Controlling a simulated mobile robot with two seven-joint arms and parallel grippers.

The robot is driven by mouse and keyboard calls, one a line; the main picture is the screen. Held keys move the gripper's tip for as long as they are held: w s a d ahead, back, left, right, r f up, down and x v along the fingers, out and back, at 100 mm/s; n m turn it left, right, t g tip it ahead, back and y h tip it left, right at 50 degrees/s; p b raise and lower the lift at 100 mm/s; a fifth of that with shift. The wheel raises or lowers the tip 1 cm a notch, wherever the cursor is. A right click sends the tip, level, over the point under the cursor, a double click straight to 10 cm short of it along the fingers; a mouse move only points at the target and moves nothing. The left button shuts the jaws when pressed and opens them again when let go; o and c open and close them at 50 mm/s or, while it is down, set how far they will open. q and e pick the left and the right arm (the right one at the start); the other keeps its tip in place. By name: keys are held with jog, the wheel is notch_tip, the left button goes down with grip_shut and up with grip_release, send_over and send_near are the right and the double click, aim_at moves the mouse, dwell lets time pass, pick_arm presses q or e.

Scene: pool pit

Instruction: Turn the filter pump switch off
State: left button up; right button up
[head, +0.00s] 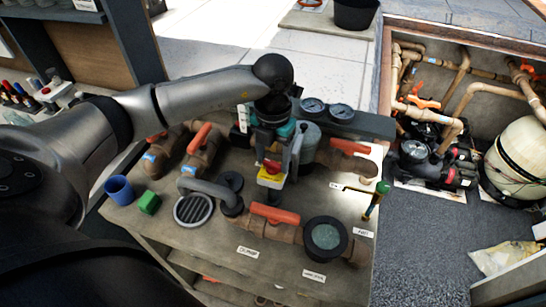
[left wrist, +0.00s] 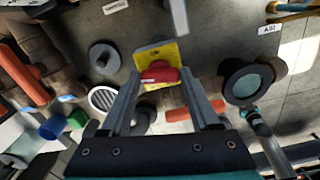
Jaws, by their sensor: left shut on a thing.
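The switch is a red knob (head: 271,166) on a yellow plate (head: 268,181), standing on the bench among the pipes. In the left wrist view the red knob (left wrist: 160,73) lies crosswise over the yellow plate (left wrist: 156,54). My left gripper (head: 274,153) reaches down to the switch from above. In the left wrist view its two fingers (left wrist: 161,78) stand on either side of the red knob and are shut on it. The gripper hides part of the switch in the head view. My right gripper is not in view.
Red-handled pipe valves (head: 274,213) stand close around the switch. A round sight glass (head: 326,237) is at the front right, a grey strainer (head: 193,210) at the left. A blue cup (head: 119,190) and green block (head: 149,202) are at the bench's left. Gauges (head: 313,108) stand behind.

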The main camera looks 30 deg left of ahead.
aim_at(273, 163)
pick_arm(q)
jog(key=shift+n, duration=1)
jog(key=o, duration=1.4)
jog(key=shift+c, duration=0.2)
jog(key=shift+r, duration=0.1)
notch_tip(273, 163, up, 15)
